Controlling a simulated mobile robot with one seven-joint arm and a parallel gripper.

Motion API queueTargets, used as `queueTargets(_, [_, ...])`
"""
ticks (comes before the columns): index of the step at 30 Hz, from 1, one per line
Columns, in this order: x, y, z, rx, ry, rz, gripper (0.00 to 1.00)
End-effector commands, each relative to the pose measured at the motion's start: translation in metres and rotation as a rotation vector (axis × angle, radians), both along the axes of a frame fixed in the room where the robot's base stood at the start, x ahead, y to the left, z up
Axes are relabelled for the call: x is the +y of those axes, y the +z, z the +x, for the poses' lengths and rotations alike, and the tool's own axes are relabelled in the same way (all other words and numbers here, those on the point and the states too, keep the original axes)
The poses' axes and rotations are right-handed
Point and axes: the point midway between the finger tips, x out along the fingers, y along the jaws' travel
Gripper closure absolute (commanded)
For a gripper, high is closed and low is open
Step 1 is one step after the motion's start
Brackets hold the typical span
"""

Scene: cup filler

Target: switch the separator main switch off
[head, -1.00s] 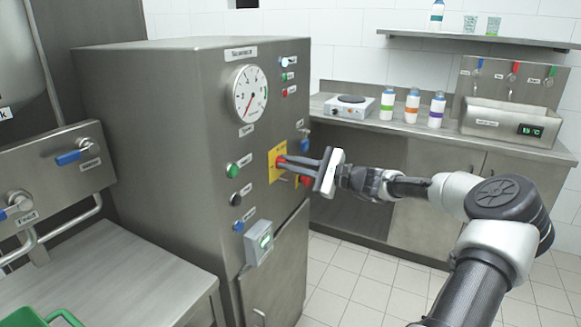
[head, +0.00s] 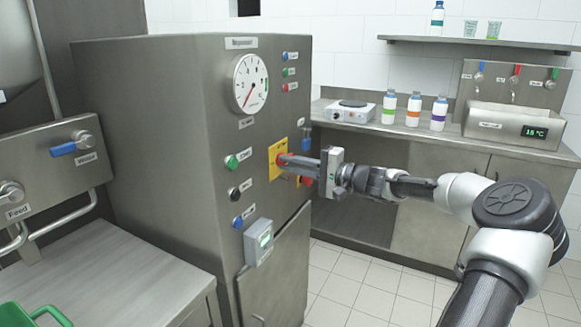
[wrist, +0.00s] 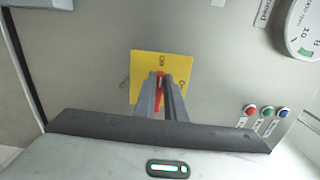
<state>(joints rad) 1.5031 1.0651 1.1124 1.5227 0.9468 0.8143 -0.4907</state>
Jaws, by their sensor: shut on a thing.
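The separator main switch is a red handle on a yellow plate (head: 276,148) on the front of the grey steel cabinet. The plate (wrist: 147,66) also shows in the wrist view, with small lettering at its top that seems to read "ON" and a mark at its right. My gripper (head: 285,160) is at the plate, its two fingers shut on the red handle (wrist: 160,80). In the wrist view the handle lies between the fingers, roughly in line with the top lettering. The fingers hide part of the handle and plate.
A grey box (head: 258,242) juts out below. A counter with bottles (head: 413,108) stands behind my arm.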

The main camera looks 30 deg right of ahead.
Motion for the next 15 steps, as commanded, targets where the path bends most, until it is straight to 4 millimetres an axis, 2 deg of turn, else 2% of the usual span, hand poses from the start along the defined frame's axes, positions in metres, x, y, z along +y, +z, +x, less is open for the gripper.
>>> queueTargets(15, [-0.0005, -0.0015, -0.0005, -0.024, 0.0, -0.045, 1.0])
